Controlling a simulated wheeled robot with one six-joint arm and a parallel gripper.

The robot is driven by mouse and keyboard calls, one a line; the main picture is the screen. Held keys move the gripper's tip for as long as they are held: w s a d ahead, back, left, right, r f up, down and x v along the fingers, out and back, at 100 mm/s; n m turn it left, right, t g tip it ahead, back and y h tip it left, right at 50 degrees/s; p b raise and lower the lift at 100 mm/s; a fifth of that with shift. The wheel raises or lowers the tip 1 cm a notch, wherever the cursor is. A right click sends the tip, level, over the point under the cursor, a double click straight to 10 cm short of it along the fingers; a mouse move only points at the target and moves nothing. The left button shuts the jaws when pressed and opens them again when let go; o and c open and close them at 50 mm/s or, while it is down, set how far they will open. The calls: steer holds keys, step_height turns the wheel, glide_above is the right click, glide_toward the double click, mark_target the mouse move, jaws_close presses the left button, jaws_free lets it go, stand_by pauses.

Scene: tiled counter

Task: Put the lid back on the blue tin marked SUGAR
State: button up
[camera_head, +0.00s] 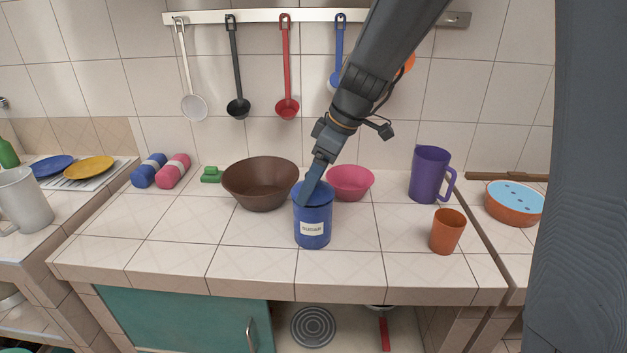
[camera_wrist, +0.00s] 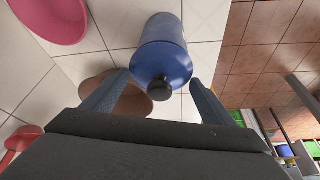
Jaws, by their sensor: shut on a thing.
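The blue tin (camera_head: 313,238) with a white SUGAR label stands upright near the middle of the counter. Its blue lid (camera_head: 326,193) is at the tin's mouth; I cannot tell whether it is fully seated. In the wrist view the lid (camera_wrist: 165,62) has a black knob (camera_wrist: 160,88) and lines up with the tin body (camera_wrist: 163,28). My gripper (camera_head: 309,197) reaches down from above at a tilt, its fingers shut on the lid. In the wrist view the gripper (camera_wrist: 158,79) has one finger on each side of the lid.
A brown bowl (camera_head: 258,187) stands left of the tin and a pink bowl (camera_head: 351,183) close behind it at right. An orange cup (camera_head: 447,232) and a purple jug (camera_head: 428,176) stand farther right. The counter front left of the tin is clear.

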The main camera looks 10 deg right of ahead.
steer(key=o, duration=1.1)
steer(key=shift+r, duration=0.1)
steer(key=shift+r+p, duration=2.05)
steer(key=shift+r, duration=1.4)
jaws_close()
